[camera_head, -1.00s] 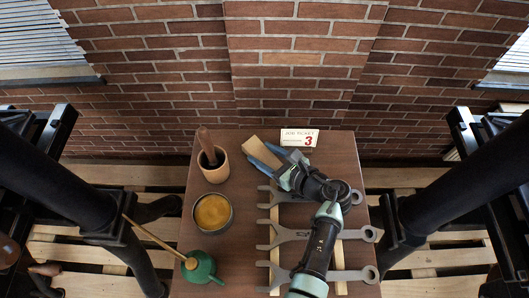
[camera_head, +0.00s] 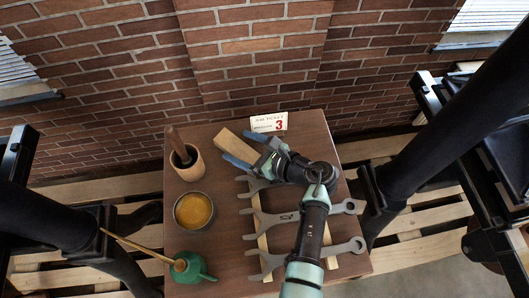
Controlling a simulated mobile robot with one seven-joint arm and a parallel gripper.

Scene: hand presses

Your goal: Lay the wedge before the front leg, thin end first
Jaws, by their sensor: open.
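The wedge is a pale wooden block (camera_head: 229,143) lying near the far edge of the brown tabletop. My gripper (camera_head: 236,147) is open, with one blue finger on each side of the wedge's near part. I cannot tell whether either finger touches it. The wedge's near end is partly hidden by my gripper, and its thin end cannot be made out. Black presses stand at the left (camera_head: 45,222) and right (camera_head: 440,130), beyond the table. I cannot tell which of their parts is the front leg.
The brown table (camera_head: 218,240) holds a pestle in a wooden cup (camera_head: 188,165), a tin of yellow paste (camera_head: 193,211), a green oil can (camera_head: 190,268), several grey wrenches (camera_head: 277,217) on wooden strips, and a job ticket (camera_head: 268,122). A brick wall stands behind.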

